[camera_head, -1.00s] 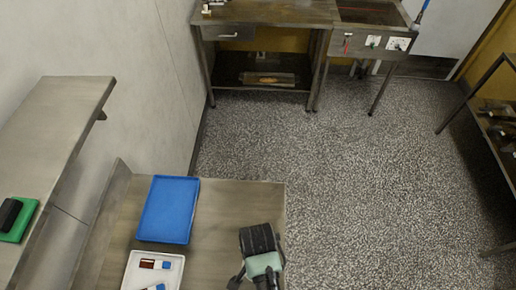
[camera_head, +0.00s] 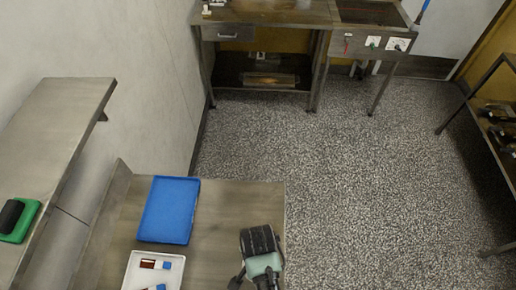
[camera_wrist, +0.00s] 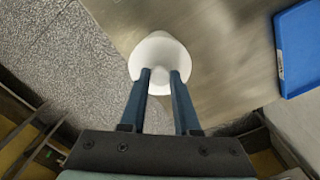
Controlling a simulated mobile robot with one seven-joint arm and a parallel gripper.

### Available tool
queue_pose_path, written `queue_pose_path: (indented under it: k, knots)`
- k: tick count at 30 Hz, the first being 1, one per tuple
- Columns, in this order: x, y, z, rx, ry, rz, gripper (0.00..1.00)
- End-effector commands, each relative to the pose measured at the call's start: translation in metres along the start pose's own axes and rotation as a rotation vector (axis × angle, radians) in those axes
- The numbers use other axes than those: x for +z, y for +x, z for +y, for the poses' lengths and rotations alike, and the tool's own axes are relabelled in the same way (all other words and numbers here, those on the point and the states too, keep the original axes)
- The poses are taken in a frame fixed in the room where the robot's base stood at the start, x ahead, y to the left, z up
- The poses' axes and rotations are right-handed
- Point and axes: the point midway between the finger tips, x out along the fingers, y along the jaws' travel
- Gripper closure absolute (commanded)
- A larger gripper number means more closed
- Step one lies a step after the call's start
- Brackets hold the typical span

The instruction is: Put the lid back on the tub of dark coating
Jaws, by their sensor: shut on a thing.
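My gripper (camera_wrist: 160,74) is shut on a white, rounded thing (camera_wrist: 158,48) in the wrist view. The white thing has a wide round top part and a smaller disc-like end between the fingers. It may be the lid, but I cannot tell for certain. It is over or on the metal bench near its edge; any gap beneath it is not clear. In the head view my arm's end hides the fingers and the white thing. I cannot make out a tub of dark coating in either view.
A blue tray (camera_head: 168,210) lies on the bench (camera_head: 218,235), also showing in the wrist view (camera_wrist: 300,50). A white tray (camera_head: 138,265) holds small red-and-blue-marked items. A side shelf (camera_head: 55,130) carries a green block (camera_head: 20,232) with a black top. Bare floor lies right of the bench.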

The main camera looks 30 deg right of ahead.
Motion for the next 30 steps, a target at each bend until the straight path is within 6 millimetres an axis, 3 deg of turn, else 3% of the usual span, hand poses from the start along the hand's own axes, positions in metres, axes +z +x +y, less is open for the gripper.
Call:
queue_pose_path:
  k: [6,7,12,19,24,30]
  knots:
    - [-0.0001,0.0,-0.0002,0.0,0.0,0.0,1.0]
    - [-0.0001,0.0,-0.0002,0.0,0.0,0.0,0.68]
    - [-0.0001,0.0,-0.0001,0.0,0.0,0.0,0.37]
    - [0.0,0.0001,-0.0001,0.0,0.0,0.0,0.35]
    - [0.0,0.0001,0.0,0.0,0.0,0.0,0.05]
    - [0.0,0.0001,0.0,0.0,0.0,0.0,0.05]
